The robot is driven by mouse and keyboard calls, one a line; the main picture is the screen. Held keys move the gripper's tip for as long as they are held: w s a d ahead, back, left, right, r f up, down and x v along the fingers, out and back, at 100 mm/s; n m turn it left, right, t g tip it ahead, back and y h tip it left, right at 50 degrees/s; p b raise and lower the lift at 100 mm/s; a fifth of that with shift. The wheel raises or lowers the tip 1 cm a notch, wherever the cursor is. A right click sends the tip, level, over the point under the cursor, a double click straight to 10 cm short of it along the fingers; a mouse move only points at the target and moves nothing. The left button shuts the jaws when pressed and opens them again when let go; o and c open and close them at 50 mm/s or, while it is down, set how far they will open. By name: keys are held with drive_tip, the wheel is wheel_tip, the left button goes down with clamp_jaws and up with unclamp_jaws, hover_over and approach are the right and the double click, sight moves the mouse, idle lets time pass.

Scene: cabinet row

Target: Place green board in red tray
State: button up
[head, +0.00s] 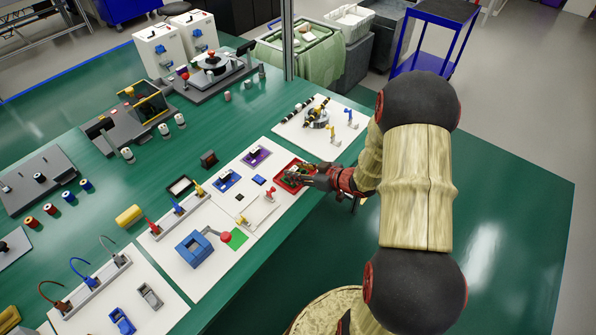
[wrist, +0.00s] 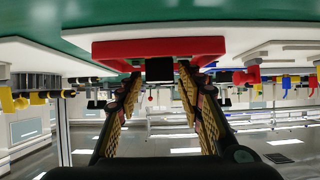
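The red tray (head: 283,182) lies on the white panel at the table's right side. It also shows in the wrist view (wrist: 110,50), which looks upside down. The green board (head: 299,173) appears inside the tray, partly covered by my gripper (head: 312,174). In the wrist view my gripper (wrist: 160,78) has its two fingers spread, with the tips at the tray. A black block (wrist: 160,69) shows between the tips, with narrow gaps on both sides. Whether the board touches the fingers is hidden.
A purple part (head: 256,156) and a blue part (head: 227,179) sit left of the tray. A red joystick-like part (head: 271,193) stands just in front. A white panel with a round fixture (head: 316,118) is behind.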

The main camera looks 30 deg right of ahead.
drive_tip(key=shift+o, duration=0.6)
drive_tip(key=shift+r, duration=0.15)
drive_tip(key=shift+s+d+r, duration=0.15)
drive_tip(key=shift+s+r, duration=0.05)
drive_tip(key=shift+s, duration=0.05)
drive_tip(key=p+v, duration=0.5)
drive_tip(key=v, duration=0.6)
drive_tip(key=w+d+r+h, duration=0.4)
drive_tip(key=w+r+h, duration=0.1)
drive_tip(key=r, duration=0.6)
wheel_tip(320, 180, up, 8)
drive_tip(key=s+a+m+g+h, duration=0.1)
drive_tip(key=a+m+g+h, duration=0.1)
drive_tip(key=h, duration=0.1)
drive_tip(key=s+a+r+m+g+y, duration=0.1)
drive_tip(key=s+a+r+g+y, duration=0.1)
drive_tip(key=s+a, duration=0.8)
drive_tip(key=s+a+r+m+g+y, duration=0.1)
drive_tip(key=s+a+r, duration=0.4)
drive_tip(key=s+a, duration=0.6)
drive_tip(key=shift+a+r+g+y, duration=0.15)
drive_tip(key=shift+a+g+y, duration=0.25)
drive_tip(key=shift+a, duration=0.4)
